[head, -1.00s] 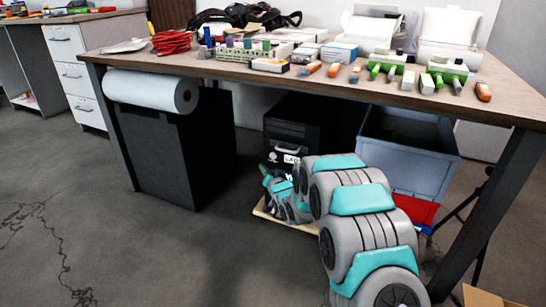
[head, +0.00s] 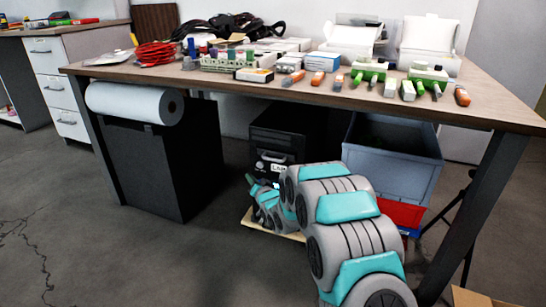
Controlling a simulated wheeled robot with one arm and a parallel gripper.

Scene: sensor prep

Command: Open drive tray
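A black computer tower (head: 285,128) stands under the workbench, with a pale handle-like part (head: 272,157) and a white label low on its front. This low front part may hold the drive tray. I cannot make out whether a tray sticks out. My grey and teal arm reaches from the lower right to the tower's lower front. The arm's end, with my gripper (head: 254,187), is small and dark just left of and below the label. Its fingers cannot be made out, nor whether they touch the tower. My arm hides the tower's lower right.
The workbench (head: 190,75) is crowded with boxes, a red cable coil and connectors. A black bin (head: 155,165) stands left of the tower. A blue-grey crate (head: 392,165) above a red one (head: 400,213) stands right. The floor at left is clear.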

